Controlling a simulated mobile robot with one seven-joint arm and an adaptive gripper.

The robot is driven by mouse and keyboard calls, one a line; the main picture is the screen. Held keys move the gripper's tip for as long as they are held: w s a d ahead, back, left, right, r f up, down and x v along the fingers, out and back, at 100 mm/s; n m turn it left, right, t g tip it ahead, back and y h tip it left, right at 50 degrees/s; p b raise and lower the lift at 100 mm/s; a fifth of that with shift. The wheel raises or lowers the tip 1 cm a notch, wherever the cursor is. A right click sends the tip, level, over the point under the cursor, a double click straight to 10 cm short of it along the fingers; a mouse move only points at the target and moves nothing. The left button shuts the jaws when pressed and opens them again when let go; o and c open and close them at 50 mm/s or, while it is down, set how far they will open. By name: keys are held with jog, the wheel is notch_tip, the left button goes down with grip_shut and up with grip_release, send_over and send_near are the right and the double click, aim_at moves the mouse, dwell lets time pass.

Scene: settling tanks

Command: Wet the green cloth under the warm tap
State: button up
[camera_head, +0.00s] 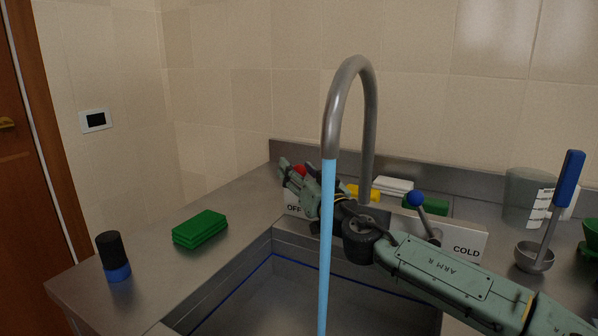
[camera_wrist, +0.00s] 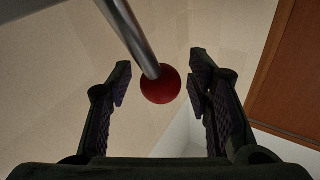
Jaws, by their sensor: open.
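A folded green cloth (camera_head: 200,229) lies on the steel counter left of the sink. The tall curved tap (camera_head: 341,95) stands over the sink, and a blue stream (camera_head: 326,245) runs from its mouth. A lever with a red ball (camera_head: 299,171) is by the plate end marked OFF. A lever with a blue ball (camera_head: 416,199) is by the end marked COLD. My gripper (camera_head: 292,170) is behind the stream at the red ball. In the wrist view, my gripper (camera_wrist: 160,80) is open, with the red ball (camera_wrist: 161,84) between its fingers, apart from both.
A black and blue cylinder (camera_head: 113,257) stands at the counter's left. Behind the tap are a yellow block (camera_head: 364,193), white folded items (camera_head: 394,186) and a green item (camera_head: 433,206). A ladle with a blue handle (camera_head: 566,180) and a clear jug (camera_head: 520,190) are at right.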

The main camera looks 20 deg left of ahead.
notch_tip(320, 180, up, 10)
dwell(0.7)
